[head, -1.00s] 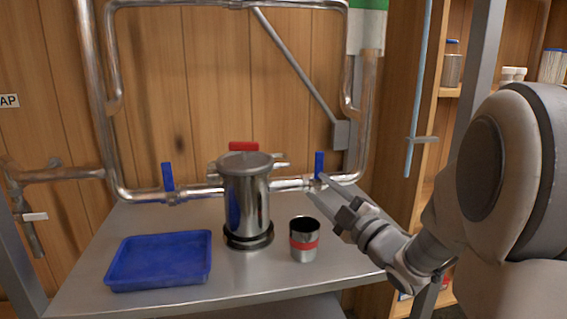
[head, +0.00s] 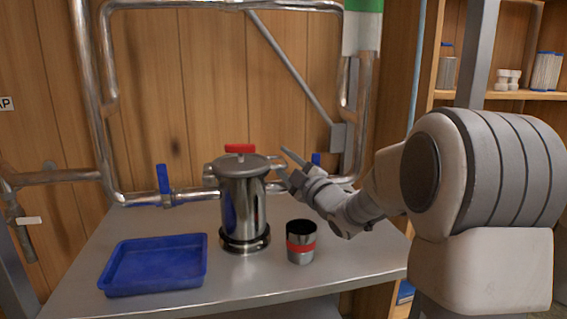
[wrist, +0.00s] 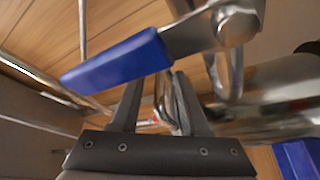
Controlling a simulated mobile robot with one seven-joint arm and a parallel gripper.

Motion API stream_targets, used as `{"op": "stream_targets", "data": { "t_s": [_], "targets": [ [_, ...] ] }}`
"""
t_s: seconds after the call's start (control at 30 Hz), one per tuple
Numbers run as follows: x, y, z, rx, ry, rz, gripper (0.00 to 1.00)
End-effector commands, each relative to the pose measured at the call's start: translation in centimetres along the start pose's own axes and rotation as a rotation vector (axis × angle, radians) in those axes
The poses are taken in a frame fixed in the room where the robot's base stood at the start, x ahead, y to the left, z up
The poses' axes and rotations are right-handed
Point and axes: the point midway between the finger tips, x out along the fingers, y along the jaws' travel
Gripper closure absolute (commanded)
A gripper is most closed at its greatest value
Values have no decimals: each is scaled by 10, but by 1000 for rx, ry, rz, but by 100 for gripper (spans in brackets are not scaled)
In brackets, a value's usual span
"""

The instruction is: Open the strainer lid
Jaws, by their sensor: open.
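The strainer (head: 243,205) is an upright shiny metal cylinder on the table. Its round grey lid (head: 229,168) sits flat on top, with a red handle (head: 240,148). My gripper (head: 282,165) is open and empty, just right of the strainer at about lid height, apart from the red handle. In the wrist view my two fingers (wrist: 158,100) stand apart with nothing held between them. A shiny metal cylinder, probably the strainer (wrist: 275,95), lies at the right of that view, partly cut off; its lid is not clear there.
A blue valve handle (wrist: 120,62) looms close to my fingers in the wrist view. Other blue handles (head: 163,180) (head: 316,159) sit on the pipes. A red-banded cup (head: 300,250) stands right of the strainer, a blue tray (head: 155,264) left. The table (head: 190,298) front is clear.

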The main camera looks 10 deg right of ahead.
Motion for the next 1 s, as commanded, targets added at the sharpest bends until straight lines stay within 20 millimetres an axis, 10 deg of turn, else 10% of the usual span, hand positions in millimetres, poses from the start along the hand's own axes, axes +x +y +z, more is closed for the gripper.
{"op": "stream_targets", "data": {
  "t_s": [0.1, 0.37, 1.0],
  "targets": [
    [0, 0, 0, 0, 0, 0, 57],
    [0, 0, 0, 0, 0, 0, 100],
    [0, 1, 0, -2, 0, 2, 100]
  ]
}}
